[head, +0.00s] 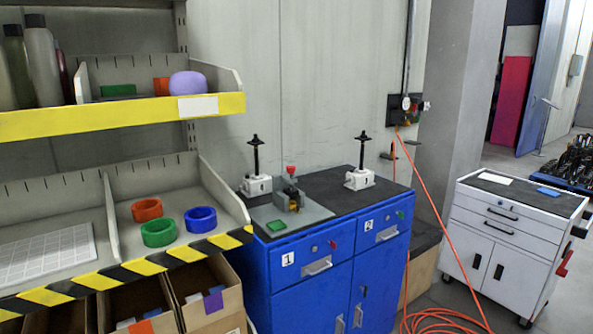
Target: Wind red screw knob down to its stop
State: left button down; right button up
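The small red screw knob (291,170) shows in the head view, at the top of a dark and brass-coloured device (290,189). The device stands on a grey plate (312,212) on top of the blue cabinet (312,290). The knob is raised above the plate; the thread under it is too small to make out. Two more jacks with white bases and tall black screws stand on the cabinet top, one at the left (256,185) and one at the right (359,178). Neither of my grippers is in view.
At left, a shelf (175,247) with a striped edge holds coloured rings (200,219) beside the cabinet. An orange hose (440,215) hangs at right, near a white tool cart (505,245).

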aim_at(290, 169)
jog(key=i+l, duration=0.2)
jog(key=l, duration=0.15)
jog(key=i+l+u, duration=0.15)
jog(key=l, duration=0.2)
jog(key=i+l, duration=0.25)
jog(key=l, duration=0.15)
jog(key=u, duration=0.05)
